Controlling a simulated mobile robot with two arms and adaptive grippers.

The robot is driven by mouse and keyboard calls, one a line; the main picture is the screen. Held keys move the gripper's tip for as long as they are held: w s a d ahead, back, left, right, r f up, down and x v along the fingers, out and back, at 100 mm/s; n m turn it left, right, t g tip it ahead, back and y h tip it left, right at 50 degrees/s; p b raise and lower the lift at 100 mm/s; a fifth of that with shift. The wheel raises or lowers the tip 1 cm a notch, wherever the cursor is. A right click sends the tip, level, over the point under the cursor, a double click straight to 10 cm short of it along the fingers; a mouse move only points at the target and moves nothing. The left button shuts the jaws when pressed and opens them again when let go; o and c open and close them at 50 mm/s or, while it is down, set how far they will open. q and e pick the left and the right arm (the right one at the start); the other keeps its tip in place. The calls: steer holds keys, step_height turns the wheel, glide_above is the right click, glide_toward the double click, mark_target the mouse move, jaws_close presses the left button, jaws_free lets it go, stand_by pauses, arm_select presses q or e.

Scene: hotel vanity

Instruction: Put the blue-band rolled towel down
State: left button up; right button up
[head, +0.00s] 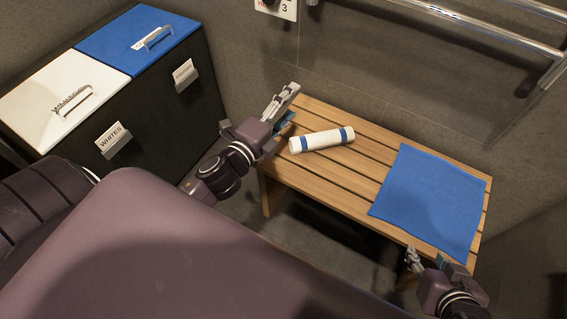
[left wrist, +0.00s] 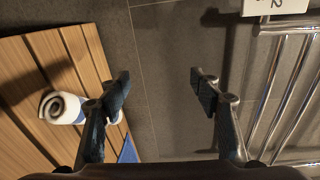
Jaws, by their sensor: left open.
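The blue-band rolled towel (head: 321,140) is a white roll with a blue band near each end. It lies on the slatted wooden bench (head: 330,181), towards its left end. In the left wrist view the towel (left wrist: 62,108) shows its spiral end, partly hidden behind a finger. My left gripper (head: 286,106) is at the bench's left back corner, beside the towel and apart from it. Its fingers (left wrist: 160,90) are open with nothing between them. My right gripper (head: 430,261) is low by the bench's front right edge, near the blue cloth; its jaw state is unclear.
A flat blue cloth (head: 432,198) covers the bench's right part. Two hampers with a white lid (head: 40,108) and a blue lid (head: 112,40) stand at the left. A chrome towel rail (head: 480,29) is on the wall above. Bare slats lie between towel and cloth.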

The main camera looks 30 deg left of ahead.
arm_select(q)
steer(key=s+d+f+n+g, duration=0.4)
steer(key=s+n, duration=0.4)
steer(key=s+d+f+n+g, duration=0.3)
steer(key=s+f+n+g, duration=0.2)
steer(key=s+n, duration=0.3)
steer(key=shift+s+d+f+n, duration=0.2)
steer(key=shift+s+d+n, duration=0.2)
steer(key=shift+n, duration=0.3)
